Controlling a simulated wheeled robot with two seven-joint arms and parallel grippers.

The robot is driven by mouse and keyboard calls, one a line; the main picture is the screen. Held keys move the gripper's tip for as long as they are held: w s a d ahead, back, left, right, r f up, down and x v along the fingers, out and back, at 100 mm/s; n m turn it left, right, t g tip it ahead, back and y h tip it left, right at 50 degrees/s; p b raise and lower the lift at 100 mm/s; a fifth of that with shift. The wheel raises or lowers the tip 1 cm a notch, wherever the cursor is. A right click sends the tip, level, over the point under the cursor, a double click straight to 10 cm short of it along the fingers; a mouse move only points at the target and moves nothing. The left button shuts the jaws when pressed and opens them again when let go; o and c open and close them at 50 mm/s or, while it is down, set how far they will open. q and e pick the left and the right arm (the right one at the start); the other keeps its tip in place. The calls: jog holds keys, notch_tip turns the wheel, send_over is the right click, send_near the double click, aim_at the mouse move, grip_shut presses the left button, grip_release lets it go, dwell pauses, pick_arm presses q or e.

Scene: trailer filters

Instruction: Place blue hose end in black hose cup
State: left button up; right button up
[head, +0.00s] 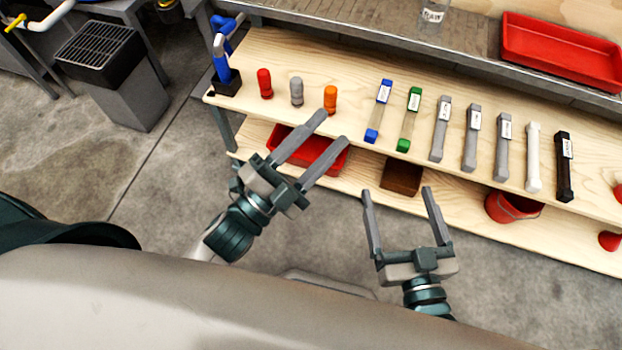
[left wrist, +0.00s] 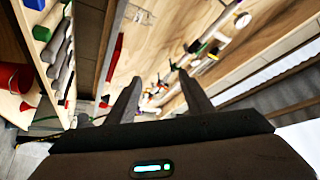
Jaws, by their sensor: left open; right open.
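The blue hose end (head: 222,67) stands upright at the left end of the wooden shelf in the head view. Its lower end is in the black hose cup (head: 226,86), and a white band and bent blue hose show above. My left gripper (head: 333,127) is open and empty, in front of the shelf's edge and to the right of the hose. Its fingers also show open in the left wrist view (left wrist: 155,80). My right gripper (head: 397,191) is open and empty, further right in front of the shelf.
Red, grey and orange fittings (head: 296,91) stand right of the cup, then a row of labelled filters (head: 441,128). A red bin (head: 320,158), brown box (head: 401,177) and red bucket (head: 512,206) sit on the lower shelf. A red tray (head: 560,50) lies above. A grated stand (head: 100,55) is left.

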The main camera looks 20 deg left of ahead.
pick_arm(q)
jog(key=s+f+n+g+y, duration=0.2)
jog(key=s+f+n+y, duration=0.2)
jog(key=f+n, duration=0.5)
jog(key=a+n+y, duration=0.1)
jog(key=n, duration=0.5)
jog(key=shift+s, duration=0.3)
jog(key=shift+g+y, duration=0.3)
pick_arm(e)
jog(key=shift+f, duration=0.2)
